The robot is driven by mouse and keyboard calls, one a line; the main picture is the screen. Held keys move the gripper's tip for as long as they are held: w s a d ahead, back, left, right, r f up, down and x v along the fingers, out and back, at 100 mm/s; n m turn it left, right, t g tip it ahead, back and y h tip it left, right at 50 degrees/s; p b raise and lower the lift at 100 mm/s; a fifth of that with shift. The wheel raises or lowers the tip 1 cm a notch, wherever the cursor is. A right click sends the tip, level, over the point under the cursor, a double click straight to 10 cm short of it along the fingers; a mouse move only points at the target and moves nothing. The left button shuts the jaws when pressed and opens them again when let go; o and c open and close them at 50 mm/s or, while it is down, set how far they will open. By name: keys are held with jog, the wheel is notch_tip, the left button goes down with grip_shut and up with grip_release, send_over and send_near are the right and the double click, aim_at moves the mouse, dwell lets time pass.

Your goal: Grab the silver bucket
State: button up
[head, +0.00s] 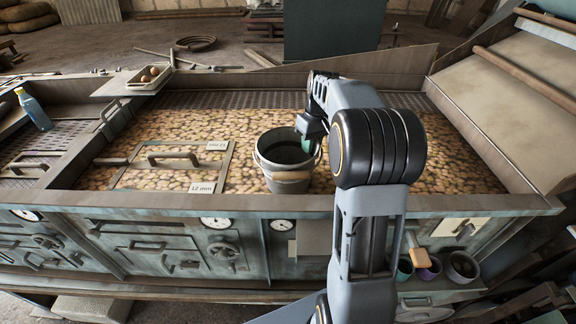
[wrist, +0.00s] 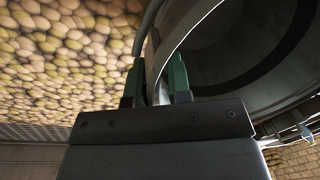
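The silver bucket (head: 288,187) stands upright on the bed of round, pebble-like pieces, its dark inside showing, with a wooden grip on its handle at the front. My gripper (head: 308,146) is at the bucket's right side, by the rim. In the wrist view, the two green fingers of my gripper (wrist: 158,82) stand apart, one on each side of the rim of the bucket (wrist: 235,45). The right finger is inside the bucket and the left one outside. The fingers look open around the rim; contact is not clearly visible.
A flat frame with a handle (head: 170,160) lies on the bed left of the bucket. A blue bottle (head: 34,110) stands at the far left, and a tray (head: 150,79) with brown eggs is at the back left. Small pots (head: 462,266) sit below the front edge at right.

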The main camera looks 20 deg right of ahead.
grip_shut()
jog(key=shift+r, duration=0.1)
dwell(0.9)
